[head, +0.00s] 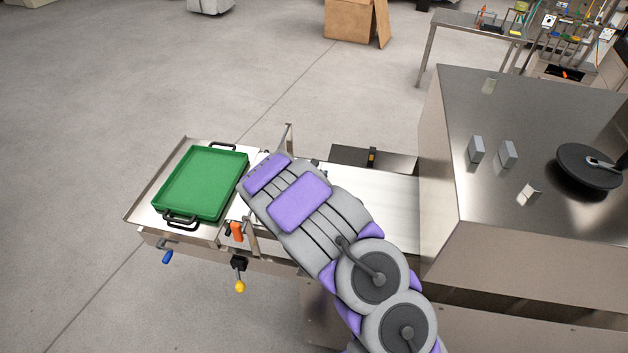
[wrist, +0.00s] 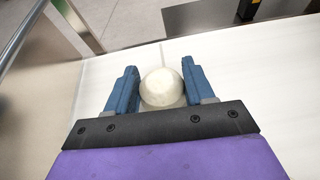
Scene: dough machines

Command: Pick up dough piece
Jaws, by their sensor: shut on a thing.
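A pale round dough piece (wrist: 162,86) sits between the two blue fingers of my gripper (wrist: 160,84) in the wrist view. The gripper is shut on it, with a finger at its left and right sides. The white belt surface (wrist: 100,75) lies around and beneath it; I cannot tell whether the dough touches it. In the head view my grey and purple arm reaches over the conveyor (head: 385,195) and hides the gripper's fingers and the dough.
A green tray (head: 208,150) with black handles rests on the metal shelf left of my arm. A large steel machine (head: 530,120) stands at the right. An orange handle (head: 237,231) and a yellow knob (head: 240,286) stick out at the conveyor's near side.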

